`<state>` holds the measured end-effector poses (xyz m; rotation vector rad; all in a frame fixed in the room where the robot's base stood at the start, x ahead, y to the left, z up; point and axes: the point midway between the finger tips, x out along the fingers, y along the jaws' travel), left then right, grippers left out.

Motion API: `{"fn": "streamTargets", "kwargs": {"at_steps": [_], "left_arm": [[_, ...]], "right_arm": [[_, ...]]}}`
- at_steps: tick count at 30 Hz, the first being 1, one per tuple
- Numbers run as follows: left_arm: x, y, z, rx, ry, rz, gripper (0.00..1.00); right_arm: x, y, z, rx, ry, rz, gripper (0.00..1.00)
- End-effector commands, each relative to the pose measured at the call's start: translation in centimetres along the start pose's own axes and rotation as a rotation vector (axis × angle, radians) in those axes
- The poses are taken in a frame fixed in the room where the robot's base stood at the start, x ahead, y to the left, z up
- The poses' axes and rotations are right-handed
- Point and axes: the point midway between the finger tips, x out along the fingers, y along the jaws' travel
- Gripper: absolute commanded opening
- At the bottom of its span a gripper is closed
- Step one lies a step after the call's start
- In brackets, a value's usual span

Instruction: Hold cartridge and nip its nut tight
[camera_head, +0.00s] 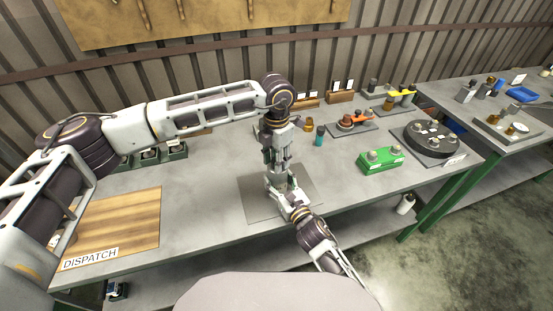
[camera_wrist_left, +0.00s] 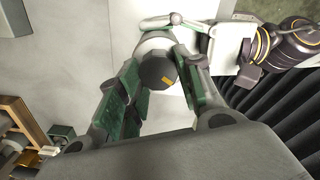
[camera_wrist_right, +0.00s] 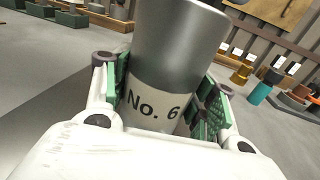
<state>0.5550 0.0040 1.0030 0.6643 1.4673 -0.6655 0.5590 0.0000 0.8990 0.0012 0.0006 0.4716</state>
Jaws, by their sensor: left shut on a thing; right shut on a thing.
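The cartridge (camera_wrist_right: 155,103) is a grey cylinder with a pale band marked "No. 6". It stands between the green pads of my right gripper (camera_wrist_right: 160,105), which is shut on it. In the head view the right gripper (camera_head: 281,188) is low over the grey mat. My left gripper (camera_head: 278,162) points down from above it. In the left wrist view, the left gripper (camera_wrist_left: 152,85) has its green pads around the dark nut (camera_wrist_left: 157,72) on the cartridge's top, which bears a yellow mark. The cartridge is mostly hidden by the grippers in the head view.
The grey mat (camera_head: 252,206) lies under the grippers. A wooden board marked DISPATCH (camera_head: 128,222) is at the left. A green block (camera_head: 380,162), a dark round fixture (camera_head: 430,138) and a teal bottle (camera_head: 320,136) stand to the right. The bench between the mat and green block is clear.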

Motion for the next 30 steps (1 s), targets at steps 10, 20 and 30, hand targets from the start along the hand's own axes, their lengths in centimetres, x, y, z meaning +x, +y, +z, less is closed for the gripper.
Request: {"fn": "streamTargets", "kwargs": {"at_steps": [10, 20, 30], "left_arm": [[-0.11, 0.06, 0.01, 0.003, -0.001, 0.001, 0.11], [-0.04, 0.04, 0.0, 0.002, 0.0, 0.001, 0.57], [-0.55, 0.04, 0.02, 0.002, 0.0, 0.001, 0.57]], "right_arm": [[0.0, -0.08, -0.05, 0.001, 0.001, -0.001, 0.17], [-0.01, -0.07, -0.04, 0.0, 0.001, -0.001, 0.17], [-0.01, -0.05, -0.03, 0.0, 0.001, -0.001, 0.17]]}}
